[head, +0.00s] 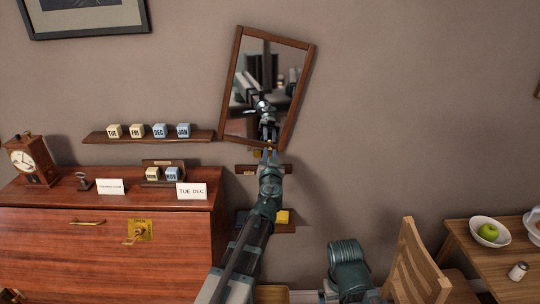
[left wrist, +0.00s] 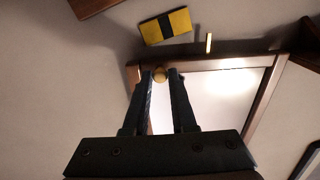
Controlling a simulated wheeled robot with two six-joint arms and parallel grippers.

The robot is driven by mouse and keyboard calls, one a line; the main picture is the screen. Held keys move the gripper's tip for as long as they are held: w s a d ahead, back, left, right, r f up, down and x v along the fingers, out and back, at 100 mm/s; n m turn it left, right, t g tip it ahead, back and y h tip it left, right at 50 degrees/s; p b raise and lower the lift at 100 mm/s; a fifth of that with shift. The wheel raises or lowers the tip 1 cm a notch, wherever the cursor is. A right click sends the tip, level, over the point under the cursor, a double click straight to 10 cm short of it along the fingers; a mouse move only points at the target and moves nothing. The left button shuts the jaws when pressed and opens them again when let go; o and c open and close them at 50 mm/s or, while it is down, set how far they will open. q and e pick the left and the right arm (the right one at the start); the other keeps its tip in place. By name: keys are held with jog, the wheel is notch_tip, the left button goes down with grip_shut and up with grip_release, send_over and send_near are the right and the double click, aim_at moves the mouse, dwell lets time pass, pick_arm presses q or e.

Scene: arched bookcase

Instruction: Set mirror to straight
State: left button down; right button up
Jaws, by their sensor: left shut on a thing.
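The mirror (head: 239,95) hangs on the wall in a brown wooden frame. It is tilted, its top leaning to the right in the head view. Its frame (left wrist: 215,64) and bright glass (left wrist: 215,97) also show in the left wrist view. My left gripper (head: 269,143) is at the mirror's bottom edge. In the left wrist view its fingers (left wrist: 160,77) are shut on a small round brass knob (left wrist: 160,74) at the frame's edge. The fingers partly hide the knob. My right gripper is not in view.
A shelf with letter blocks (head: 160,130) is left of the mirror, close to its lower corner. Small shelves (head: 245,169) are below. A desk (head: 60,225) stands left; a chair (head: 412,262) and table (head: 480,262) stand right.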

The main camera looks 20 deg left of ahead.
aim_at(283, 144)
pick_arm(q)
jog(key=d+n, duration=0.1)
jog(key=w+d+n+p, duration=0.1)
jog(key=d, duration=0.1)
jog(key=d+r, duration=0.1)
jog(key=shift+w+d+r+n, duration=0.1)
jog(key=shift+w+d+n, duration=0.1)
jog(key=shift+n, duration=0.2)
jog(key=c, duration=0.7)
grip_release()
jog(key=shift+c, duration=0.2)
jog(key=shift+s, duration=0.15)
jog(key=v, duration=1.3)
jog(key=shift+s, duration=0.3)
